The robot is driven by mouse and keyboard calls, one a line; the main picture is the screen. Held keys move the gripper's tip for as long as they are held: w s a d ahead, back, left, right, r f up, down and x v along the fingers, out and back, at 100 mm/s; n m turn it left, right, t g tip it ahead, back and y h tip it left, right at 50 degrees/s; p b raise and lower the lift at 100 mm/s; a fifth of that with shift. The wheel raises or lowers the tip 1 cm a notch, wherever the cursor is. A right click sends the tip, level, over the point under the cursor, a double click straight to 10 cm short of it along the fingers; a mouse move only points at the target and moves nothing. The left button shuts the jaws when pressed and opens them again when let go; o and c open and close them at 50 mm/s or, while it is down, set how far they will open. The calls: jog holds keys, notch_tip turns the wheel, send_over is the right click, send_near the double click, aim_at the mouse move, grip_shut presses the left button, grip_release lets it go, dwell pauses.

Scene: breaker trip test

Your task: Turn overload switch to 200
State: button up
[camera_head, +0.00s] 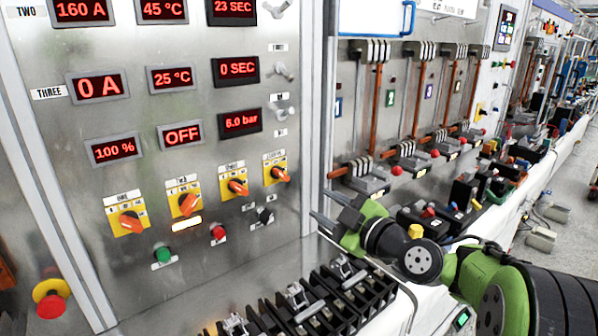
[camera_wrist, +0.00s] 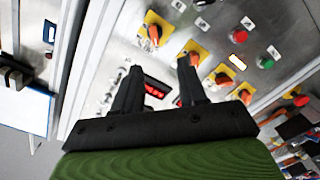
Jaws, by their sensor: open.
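Four-position-style rotary switches with orange knobs on yellow plates form a row on the steel panel: the leftmost (camera_head: 131,222), the second (camera_head: 188,204), the third (camera_head: 238,187) and the rightmost (camera_head: 281,174). Their labels are too small to read surely, so I cannot tell which is the overload switch. A red display (camera_head: 114,149) reads 100 %. My gripper (camera_head: 326,218) is right of the row, pointing at the panel. In the wrist view my gripper (camera_wrist: 158,68) is open and empty, with the rightmost switch (camera_wrist: 153,35) beyond the fingertips, apart from them.
Below the switches are a green button (camera_head: 162,255), a red button (camera_head: 218,232) and a lit amber lamp (camera_head: 186,223). A red emergency stop (camera_head: 50,299) is at far left. Black terminal blocks (camera_head: 330,298) jut out below the panel. Space directly before the switches looks clear.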

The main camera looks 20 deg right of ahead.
aim_at(283, 176)
jog(key=p+x, duration=0.1)
jog(key=x, duration=0.4)
jog(key=p+x, duration=0.1)
jog(key=x, duration=0.4)
jog(key=r+p+x, duration=0.1)
jog(key=x, duration=0.4)
jog(key=shift+w+r+p, duration=0.1)
jog(key=shift+w+p, duration=0.25)
jog(key=shift+w, duration=0.05)
jog(key=shift+s+d, duration=0.1)
grip_shut()
